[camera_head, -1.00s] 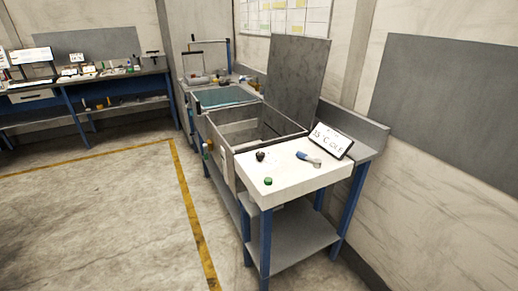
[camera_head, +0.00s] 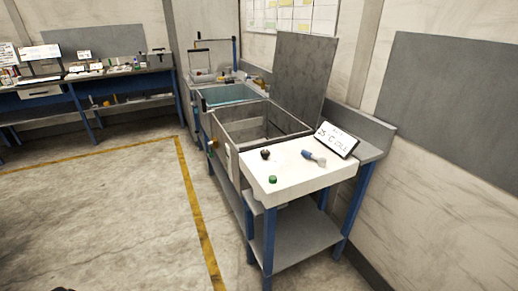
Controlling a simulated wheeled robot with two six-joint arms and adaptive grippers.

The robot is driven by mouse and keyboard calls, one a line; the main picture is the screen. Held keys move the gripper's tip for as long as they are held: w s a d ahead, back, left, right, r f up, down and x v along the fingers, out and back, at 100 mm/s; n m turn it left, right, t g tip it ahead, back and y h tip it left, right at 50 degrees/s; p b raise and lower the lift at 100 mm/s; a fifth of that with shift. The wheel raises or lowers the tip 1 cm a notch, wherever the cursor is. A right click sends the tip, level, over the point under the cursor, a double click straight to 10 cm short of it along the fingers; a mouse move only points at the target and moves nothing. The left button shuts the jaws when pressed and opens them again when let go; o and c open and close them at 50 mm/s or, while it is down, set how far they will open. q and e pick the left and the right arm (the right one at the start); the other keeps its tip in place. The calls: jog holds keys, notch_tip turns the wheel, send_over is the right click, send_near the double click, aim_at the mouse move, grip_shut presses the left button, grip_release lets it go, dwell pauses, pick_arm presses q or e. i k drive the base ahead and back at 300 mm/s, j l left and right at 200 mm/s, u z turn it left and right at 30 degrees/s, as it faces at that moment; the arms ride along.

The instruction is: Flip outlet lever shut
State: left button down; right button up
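A lever with a blue handle and pale end (camera_head: 314,158) lies on the white top panel of the bench unit. A small brass-yellow fitting (camera_head: 212,144) sits on the left outer side of the open grey tank (camera_head: 228,127). It is too small to tell its lever position, and I cannot tell which of the two is the outlet lever. Neither of my grippers can be made out. A tiny dark shape shows at the bottom left edge, too cut off to identify.
The white panel (camera_head: 290,178) also carries a black knob (camera_head: 265,153), a green button (camera_head: 273,179) and a tilted display (camera_head: 336,140). A teal basin (camera_head: 228,95) stands behind the tank. The floor left of the yellow line (camera_head: 200,215) is open.

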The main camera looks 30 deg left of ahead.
aim_at(322, 161)
jog(key=i+l, duration=0.2)
jog(key=l, duration=0.15)
jog(key=i+l, duration=0.2)
jog(key=l, duration=0.15)
jog(key=i+l+u, duration=0.1)
jog(key=l, duration=0.25)
jog(key=i, duration=0.1)
